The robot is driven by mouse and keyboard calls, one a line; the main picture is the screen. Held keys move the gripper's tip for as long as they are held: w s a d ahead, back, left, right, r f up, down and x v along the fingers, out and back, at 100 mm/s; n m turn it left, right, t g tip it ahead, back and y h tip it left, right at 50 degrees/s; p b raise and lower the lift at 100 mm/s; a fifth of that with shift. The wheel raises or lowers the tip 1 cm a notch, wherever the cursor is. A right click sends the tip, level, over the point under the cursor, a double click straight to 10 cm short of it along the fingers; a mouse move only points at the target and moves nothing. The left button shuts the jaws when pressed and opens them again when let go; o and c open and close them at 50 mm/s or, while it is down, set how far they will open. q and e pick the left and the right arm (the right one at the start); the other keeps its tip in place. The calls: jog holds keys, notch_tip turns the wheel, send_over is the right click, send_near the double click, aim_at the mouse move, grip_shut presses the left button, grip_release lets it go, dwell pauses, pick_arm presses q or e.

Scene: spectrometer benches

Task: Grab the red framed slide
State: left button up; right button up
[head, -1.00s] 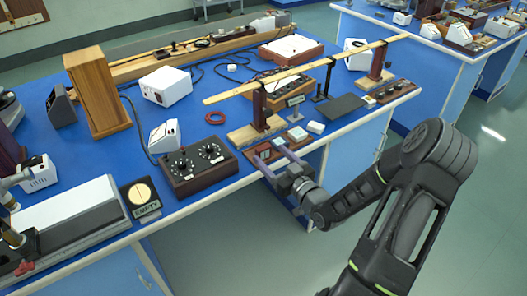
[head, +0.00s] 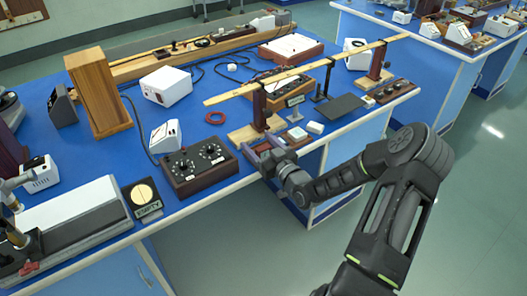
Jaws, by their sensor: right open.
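My right gripper (head: 263,150) is open at the front edge of the blue bench. Its two fingers point away over a low brown-red tray that holds small flat pieces, and they cover part of it. A small pale square slide with a reddish-brown surround (head: 297,133) lies just right of the fingers. It is too small to tell for certain whether this is the red framed slide. Nothing shows clearly between the fingers. My left gripper is not in view.
A control box with dark knobs (head: 195,168) stands just left of the gripper. A wooden stand (head: 258,113) carrying a long rail (head: 310,70) is behind it. A small white block (head: 315,128) lies to the right.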

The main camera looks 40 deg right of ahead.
jog(key=shift+w, duration=0.25)
dwell(0.4)
jog(key=c, duration=1.4)
jog(key=shift+c, duration=0.2)
notch_tip(320, 180, up, 10)
